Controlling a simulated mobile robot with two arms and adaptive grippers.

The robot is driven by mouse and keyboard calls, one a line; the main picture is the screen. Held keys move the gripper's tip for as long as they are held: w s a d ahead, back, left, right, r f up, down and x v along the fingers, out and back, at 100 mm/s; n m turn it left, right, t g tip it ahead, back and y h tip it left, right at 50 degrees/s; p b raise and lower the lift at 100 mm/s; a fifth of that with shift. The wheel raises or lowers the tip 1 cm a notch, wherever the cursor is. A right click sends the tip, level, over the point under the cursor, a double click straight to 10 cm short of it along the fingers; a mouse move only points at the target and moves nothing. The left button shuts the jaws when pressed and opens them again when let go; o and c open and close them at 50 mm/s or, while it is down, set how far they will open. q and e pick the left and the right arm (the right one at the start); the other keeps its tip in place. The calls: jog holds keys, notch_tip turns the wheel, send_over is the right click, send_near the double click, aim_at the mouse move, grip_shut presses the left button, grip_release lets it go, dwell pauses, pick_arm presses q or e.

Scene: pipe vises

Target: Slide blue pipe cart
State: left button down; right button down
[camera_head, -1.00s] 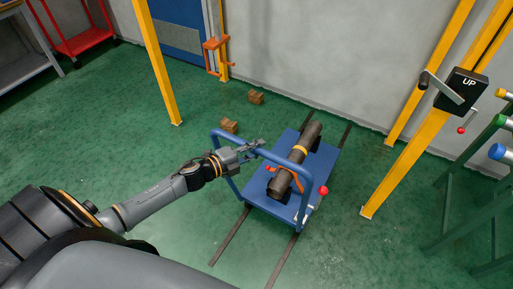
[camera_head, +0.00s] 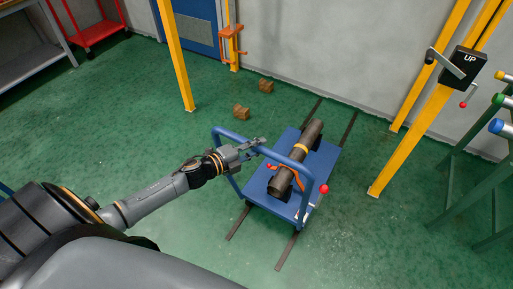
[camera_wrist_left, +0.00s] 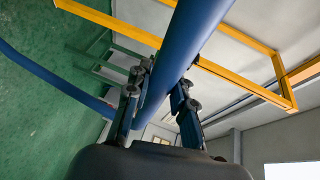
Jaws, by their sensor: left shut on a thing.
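The blue cart (camera_head: 316,168) stands on the green floor over two dark floor strips. It carries a dark pipe (camera_head: 311,133) with a yellow band, held by an orange strap (camera_head: 286,172). Its blue tubular handle (camera_head: 224,148) rises at the end nearest me. My left gripper (camera_head: 256,147) is shut on the top bar of this handle. In the left wrist view, the blue bar (camera_wrist_left: 187,42) passes between the fingers of the left gripper (camera_wrist_left: 160,92). A red-knobbed lever (camera_head: 324,189) is at the cart's near right corner. My right gripper is not in view.
Dark floor strips (camera_head: 238,224) run under the cart from the wall side towards me. Two wooden blocks (camera_head: 241,112) lie left of the strips. Yellow posts (camera_head: 408,145) stand on both sides, the right one with a black UP box (camera_head: 466,66). A green rack (camera_head: 470,205) stands at right.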

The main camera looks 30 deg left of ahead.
pick_arm(q)
jog(key=shift+s+f, duration=0.15)
jog(key=shift+f, duration=0.15)
jog(key=c, duration=1.1)
grip_release()
jog(key=shift+s, duration=0.1)
jog(key=shift+r, duration=0.2)
jog(key=v, duration=1.2)
jog(key=shift+s+r, duration=0.1)
